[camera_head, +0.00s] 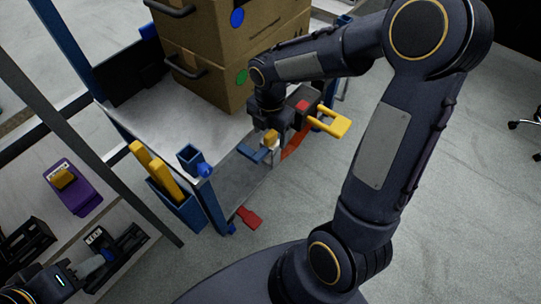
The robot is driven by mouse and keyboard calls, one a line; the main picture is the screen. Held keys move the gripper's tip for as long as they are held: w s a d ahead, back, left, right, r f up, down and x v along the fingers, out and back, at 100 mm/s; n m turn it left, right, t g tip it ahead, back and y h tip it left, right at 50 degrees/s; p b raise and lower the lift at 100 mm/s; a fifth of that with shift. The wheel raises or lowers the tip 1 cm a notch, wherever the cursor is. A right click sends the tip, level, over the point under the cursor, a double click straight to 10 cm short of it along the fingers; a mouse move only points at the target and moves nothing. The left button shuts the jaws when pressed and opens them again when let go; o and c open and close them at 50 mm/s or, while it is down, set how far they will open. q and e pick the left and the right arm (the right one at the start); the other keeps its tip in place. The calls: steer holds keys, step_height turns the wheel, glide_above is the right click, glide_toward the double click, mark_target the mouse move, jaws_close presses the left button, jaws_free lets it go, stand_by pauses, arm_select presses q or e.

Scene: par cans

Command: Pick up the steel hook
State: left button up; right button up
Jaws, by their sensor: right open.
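My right gripper (272,150) is open at the edge of a blue-framed cart, low over its grey shelf (240,172). A small yellow block (270,138) and a pale grey metallic piece show right at its fingers. I cannot tell whether that grey piece is the steel hook or part of my gripper; no hook shape is clear. My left gripper (98,264) is at the bottom left, beside a black bin with a white label (95,237).
Cardboard boxes (215,45) stand on the cart. A blue holder (185,210) with yellow bars, a yellow-handled tool (333,122) and a red tab (249,217) are at the cart's edge. A rack with a purple bin (72,187) stands left.

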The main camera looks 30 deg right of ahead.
step_height(320, 180, down, 3)
steer(key=shift+r, duration=0.15)
steer(key=shift+c, duration=0.5)
steer(key=shift+r, duration=0.1)
steer(key=c, duration=1.3)
steer(key=shift+c, duration=0.2)
